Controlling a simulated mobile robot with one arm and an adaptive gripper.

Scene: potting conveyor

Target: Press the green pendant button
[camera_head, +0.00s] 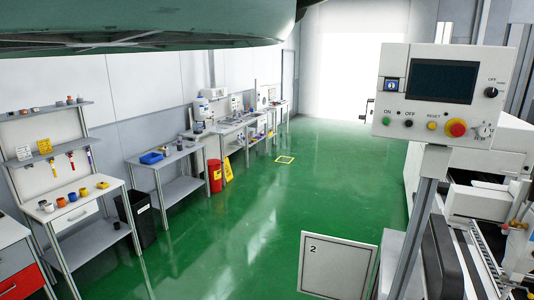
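The control pendant (445,95) is a light grey box on a metal post at the right, with a dark screen on its upper face. The green button (386,121) is at the lower left of its face, under the label ON. A black button (409,124) marked OFF sits just right of it. Further right are a small yellow RESET button (431,126) and a large red button on a yellow ring (456,128). No gripper fingers show, so my gripper's place relative to the button cannot be seen.
Machinery (490,220) stands below and right of the pendant. A grey panel marked 2 (338,265) stands at the bottom centre. Workbenches (75,205), a black bin (135,215) and a red bin (215,176) line the left wall. The green floor (270,215) between is open.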

